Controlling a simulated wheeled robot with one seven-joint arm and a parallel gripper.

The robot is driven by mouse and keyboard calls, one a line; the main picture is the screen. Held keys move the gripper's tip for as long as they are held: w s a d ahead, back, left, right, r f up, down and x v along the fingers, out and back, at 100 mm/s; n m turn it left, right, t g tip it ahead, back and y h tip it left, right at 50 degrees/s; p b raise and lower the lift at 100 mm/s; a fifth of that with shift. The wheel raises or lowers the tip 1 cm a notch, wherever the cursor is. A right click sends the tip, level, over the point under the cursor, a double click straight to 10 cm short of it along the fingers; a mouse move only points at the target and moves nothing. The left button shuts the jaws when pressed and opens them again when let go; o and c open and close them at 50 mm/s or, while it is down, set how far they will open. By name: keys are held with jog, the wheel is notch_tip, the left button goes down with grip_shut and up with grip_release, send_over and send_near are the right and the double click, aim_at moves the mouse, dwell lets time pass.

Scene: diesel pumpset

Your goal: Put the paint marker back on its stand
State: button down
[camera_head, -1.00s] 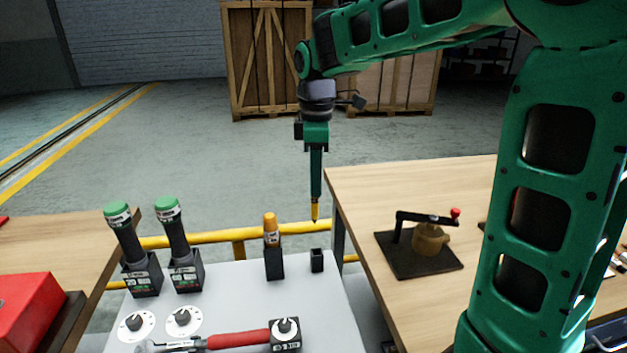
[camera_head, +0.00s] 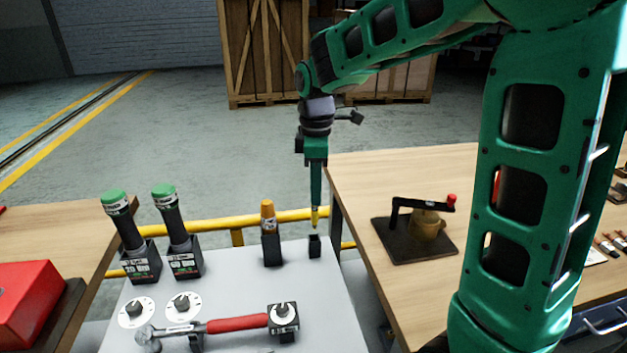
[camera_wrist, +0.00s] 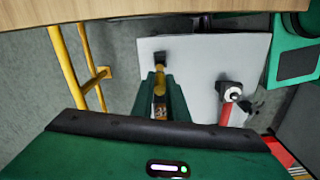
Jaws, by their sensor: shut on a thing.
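My gripper (camera_head: 314,195) points straight down and is shut on the paint marker (camera_head: 314,215), whose yellow lower end shows below the fingers. In the wrist view, the marker (camera_wrist: 160,90) lies between the two green fingers, with yellow and a dark label showing. A small black square stand (camera_head: 315,247) is on the grey panel's far right part, directly below the marker tip. The tip appears just above or at the stand's top; contact is unclear. The stand also shows in the wrist view (camera_wrist: 160,58), just beyond the marker end.
A second marker with an orange cap (camera_head: 268,215) stands in a taller black holder just left. Two green-capped tools (camera_head: 115,205) stand further left. A red-handled hammer (camera_head: 235,324) lies near the panel (camera_head: 235,290) front. A wooden table (camera_head: 370,185) is at right.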

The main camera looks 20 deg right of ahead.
aim_at(315, 221)
jog(key=shift+f, duration=3.4)
jog(key=shift+a+f, duration=0.1)
jog(key=shift+f, duration=0.8)
jog(key=c, duration=1.7)
grip_release()
jog(key=shift+o, duration=0.2)
jog(key=shift+r, duration=0.1)
notch_tip(315, 221, up, 10)
jog(key=shift+r, duration=0.25)
